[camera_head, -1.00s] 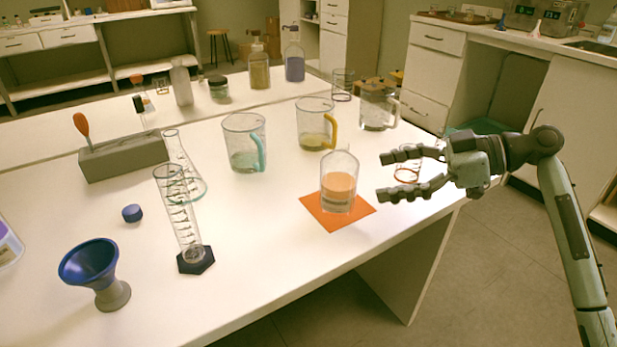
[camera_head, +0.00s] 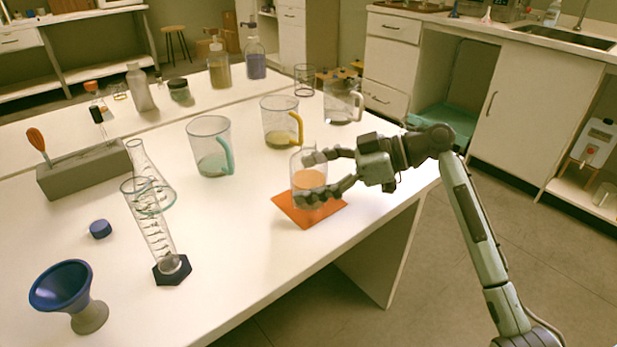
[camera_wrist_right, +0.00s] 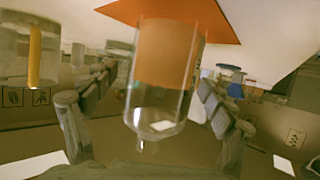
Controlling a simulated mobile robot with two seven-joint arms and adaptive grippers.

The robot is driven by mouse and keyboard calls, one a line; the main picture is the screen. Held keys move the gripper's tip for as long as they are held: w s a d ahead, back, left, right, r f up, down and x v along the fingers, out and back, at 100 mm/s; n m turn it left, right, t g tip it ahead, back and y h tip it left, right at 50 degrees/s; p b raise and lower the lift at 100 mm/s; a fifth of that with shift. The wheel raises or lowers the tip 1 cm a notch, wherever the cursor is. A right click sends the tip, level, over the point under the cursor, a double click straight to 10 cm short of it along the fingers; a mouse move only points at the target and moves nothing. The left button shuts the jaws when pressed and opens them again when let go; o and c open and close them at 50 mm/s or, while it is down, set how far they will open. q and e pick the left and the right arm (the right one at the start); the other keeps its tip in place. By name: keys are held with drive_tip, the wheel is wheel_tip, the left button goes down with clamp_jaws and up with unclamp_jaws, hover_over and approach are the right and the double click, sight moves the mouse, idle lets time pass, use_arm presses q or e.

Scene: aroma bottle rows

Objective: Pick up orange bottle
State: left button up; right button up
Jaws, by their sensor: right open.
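The orange bottle (camera_head: 309,181) is a clear bottle with an orange band, upright on an orange square mat (camera_head: 293,212) near the table's right edge. My right gripper (camera_head: 308,177) is open, with its fingers reaching in from the right around the bottle. In the right wrist view the bottle (camera_wrist_right: 165,65) lies between the two spread fingers of the gripper (camera_wrist_right: 150,115). I see a gap on both sides there. In the head view a finger covers part of the bottle. My left gripper is not in view.
A beaker with a yellow handle (camera_head: 278,122) and one with a teal handle (camera_head: 208,145) stand behind the bottle. A clear jug (camera_head: 342,103) is farther back. A graduated cylinder (camera_head: 152,225) and a blue funnel (camera_head: 62,287) stand to the left. The table front between is clear.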

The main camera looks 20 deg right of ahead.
drive_tip(key=c, duration=1.6)
drive_tip(key=shift+r, duration=0.1)
